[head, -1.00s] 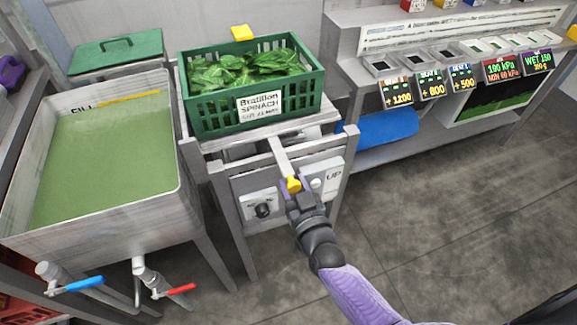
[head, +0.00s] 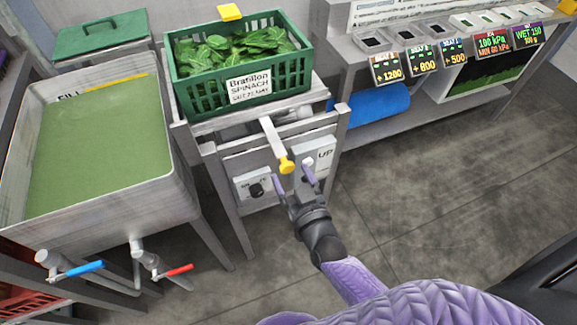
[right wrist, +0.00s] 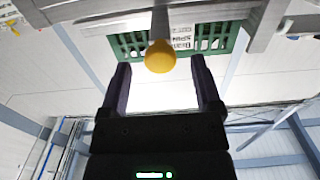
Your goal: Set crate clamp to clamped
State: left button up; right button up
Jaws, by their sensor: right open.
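A green crate (head: 205,93) of spinach sits on a grey stand. A grey lever with a yellow knob (head: 286,165) sticks out from the stand's front below the crate. My right gripper (head: 293,184) is open just below and in front of the knob. In the right wrist view the yellow knob (right wrist: 160,57) shows beyond and between the open fingers (right wrist: 160,80), with the crate (right wrist: 128,45) behind it. I cannot tell whether the fingers touch the knob. My left gripper is not in view.
A control panel with a black dial (head: 256,190) and a panel marked UP (head: 325,155) are on the stand's front, close to my gripper. A sink (head: 180,180) of green water stands left.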

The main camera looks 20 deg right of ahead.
jog(key=s+p, duration=0.1)
jog(key=s, duration=0.6)
jog(key=shift+s, duration=0.25)
jog(key=shift+d, duration=0.1)
